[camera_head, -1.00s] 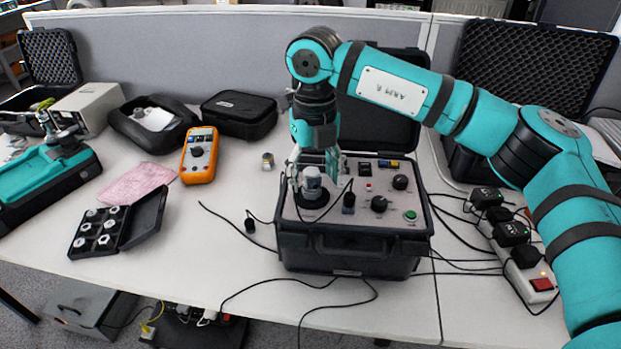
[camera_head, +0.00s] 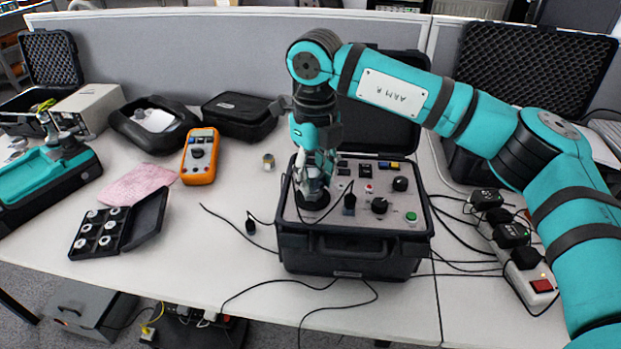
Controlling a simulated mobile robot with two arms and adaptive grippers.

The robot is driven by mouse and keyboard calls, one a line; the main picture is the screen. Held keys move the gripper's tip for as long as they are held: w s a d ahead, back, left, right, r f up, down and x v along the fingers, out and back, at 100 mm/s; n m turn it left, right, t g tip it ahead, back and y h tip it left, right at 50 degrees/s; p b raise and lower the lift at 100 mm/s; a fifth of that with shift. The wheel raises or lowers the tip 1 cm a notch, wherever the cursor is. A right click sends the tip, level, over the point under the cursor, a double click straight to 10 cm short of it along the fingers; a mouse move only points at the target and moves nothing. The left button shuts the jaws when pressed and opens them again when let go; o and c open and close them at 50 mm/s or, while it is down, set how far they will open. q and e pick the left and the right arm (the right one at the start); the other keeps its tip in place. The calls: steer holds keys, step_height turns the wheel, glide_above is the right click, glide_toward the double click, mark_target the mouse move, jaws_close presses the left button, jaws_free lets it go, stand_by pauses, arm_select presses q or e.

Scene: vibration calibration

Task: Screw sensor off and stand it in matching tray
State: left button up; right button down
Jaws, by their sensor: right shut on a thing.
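The sensor (camera_head: 312,184), a small silver-grey cylinder, is upright on the round black mount (camera_head: 312,200) at the left of the black calibrator case's panel. My right gripper (camera_head: 314,178) points down from above and is shut around the sensor, hiding much of it. I cannot tell whether the sensor still touches the mount. A black tray (camera_head: 98,233) with several compartments and an open lid lies at the left of the table. Small pale round or hexagonal pieces sit in its compartments. A second small metal cylinder (camera_head: 268,162) stands on the table left of the case.
An orange multimeter (camera_head: 200,157), a pink cloth (camera_head: 137,184) and a black pouch (camera_head: 238,114) lie left of the case. Black cables run around the case (camera_head: 350,262). A power strip (camera_head: 520,262) is at right. The table between tray and case is mostly clear.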

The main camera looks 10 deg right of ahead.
steer(key=shift+d+n, duration=0.15)
steer(key=shift+n, duration=0.15)
steer(key=n, duration=0.4)
steer(key=shift+w+d, duration=0.1)
steer(key=shift+w, duration=0.05)
steer(key=shift+r, duration=0.1)
steer(key=n, duration=0.4)
steer(key=shift+w, duration=0.1)
steer(key=shift+n, duration=0.9)
steer(key=shift+n+p, duration=0.3)
steer(key=shift+n, duration=0.8)
